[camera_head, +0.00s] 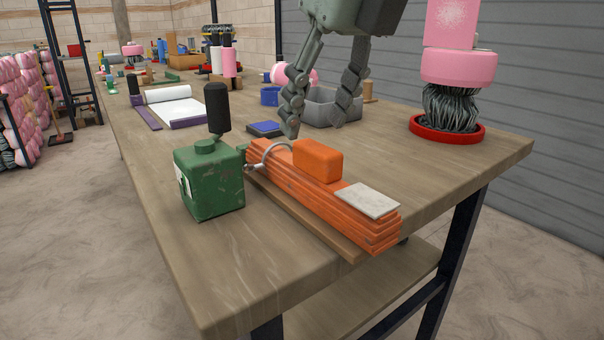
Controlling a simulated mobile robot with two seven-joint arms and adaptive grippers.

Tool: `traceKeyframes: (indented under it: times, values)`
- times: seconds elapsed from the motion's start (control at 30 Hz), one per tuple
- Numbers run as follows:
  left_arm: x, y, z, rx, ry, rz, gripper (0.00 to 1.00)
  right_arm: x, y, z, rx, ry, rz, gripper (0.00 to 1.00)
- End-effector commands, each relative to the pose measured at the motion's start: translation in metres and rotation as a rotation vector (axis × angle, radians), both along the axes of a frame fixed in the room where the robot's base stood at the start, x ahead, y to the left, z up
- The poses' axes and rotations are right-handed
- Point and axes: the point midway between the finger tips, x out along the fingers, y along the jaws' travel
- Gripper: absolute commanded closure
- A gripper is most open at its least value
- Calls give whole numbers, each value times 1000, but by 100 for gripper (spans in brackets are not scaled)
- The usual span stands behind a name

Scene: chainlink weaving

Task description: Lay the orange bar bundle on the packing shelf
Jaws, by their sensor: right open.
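The orange bar bundle (345,212) lies on the wooden bench top near its front right edge, on a brown wooden strip (320,233). An orange block (318,160) and a pale grey plate (367,200) sit on top of it. A grey curved band shows at its far end. My right gripper (316,128) is open and empty, above and beyond the bundle's far end, its fingers pointing down. A lower wooden shelf (365,290) shows under the bench; I cannot tell whether it is the packing shelf. My left gripper is not in view.
A green box-shaped device (212,180) with a black knob stands just left of the bundle. A grey bin (330,108) is behind my right gripper. A pink spool on a red base (447,133) stands at right. The front left bench top is clear.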

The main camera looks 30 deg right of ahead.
Motion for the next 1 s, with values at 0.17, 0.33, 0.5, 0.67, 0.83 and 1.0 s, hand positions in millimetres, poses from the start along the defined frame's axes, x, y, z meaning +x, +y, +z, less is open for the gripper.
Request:
traceKeyframes:
  times: [0.17,0.33,0.5,0.67,0.83,1.0]
  values:
    - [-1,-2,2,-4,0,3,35,6,0,-22,3,3,2,50]
    - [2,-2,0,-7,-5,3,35,13,0,-47,4,3,2,50]
    - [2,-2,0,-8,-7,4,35,17,1,-56,6,0,2,50]
    - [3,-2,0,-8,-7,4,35,18,1,-56,6,-1,2,50]
    - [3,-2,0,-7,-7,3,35,18,1,-56,6,-1,2,67]
    - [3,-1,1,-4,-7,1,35,18,1,-56,6,-1,2,88]
